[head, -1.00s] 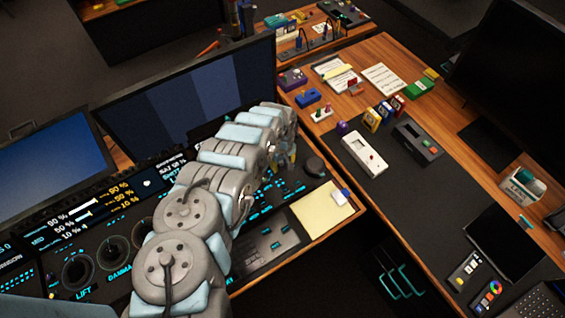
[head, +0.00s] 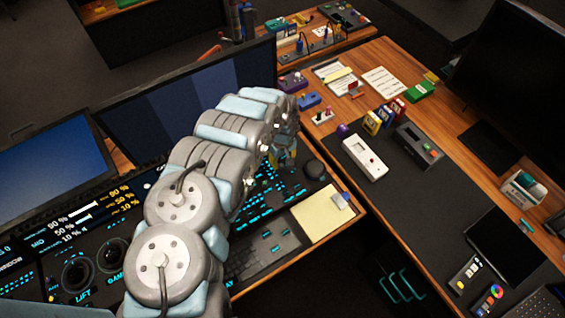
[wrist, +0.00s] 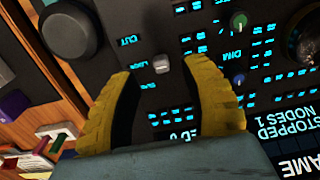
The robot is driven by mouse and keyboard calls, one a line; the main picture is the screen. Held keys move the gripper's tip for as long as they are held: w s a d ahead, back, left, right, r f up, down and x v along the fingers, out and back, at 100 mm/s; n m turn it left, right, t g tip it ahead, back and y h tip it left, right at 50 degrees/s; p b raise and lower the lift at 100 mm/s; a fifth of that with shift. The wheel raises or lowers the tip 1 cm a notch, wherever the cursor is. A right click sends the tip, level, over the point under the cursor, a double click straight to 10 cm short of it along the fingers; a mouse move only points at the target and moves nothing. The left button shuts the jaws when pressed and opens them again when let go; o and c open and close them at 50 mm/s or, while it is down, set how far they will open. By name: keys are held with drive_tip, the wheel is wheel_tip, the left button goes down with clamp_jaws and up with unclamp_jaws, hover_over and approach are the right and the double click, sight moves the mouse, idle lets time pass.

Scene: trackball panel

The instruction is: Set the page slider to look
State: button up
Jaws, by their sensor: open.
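In the wrist view, a small pale slider knob (wrist: 162,64) stands on the dark panel, with a CUT label (wrist: 130,40) on its left and a second small label beside it that is hard to read. It looks like the page slider, though no page label is legible. My gripper (wrist: 160,72) has two yellow fingers spread apart, with the knob between their tips in the picture. I see no contact, and the height above the panel is unclear. In the head view my gripper (head: 287,155) is over the panel's right part, and my arm hides the slider.
A large dark round knob (wrist: 70,28), a green knob (wrist: 238,20) and a blue knob (wrist: 238,79) are nearby in the wrist view. Lit cyan buttons surround the slider.

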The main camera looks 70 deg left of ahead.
sight(282, 166)
wheel_tip(282, 166, up, 7)
drive_tip(key=shift+r, duration=0.15)
idle(0.5)
idle(0.5)
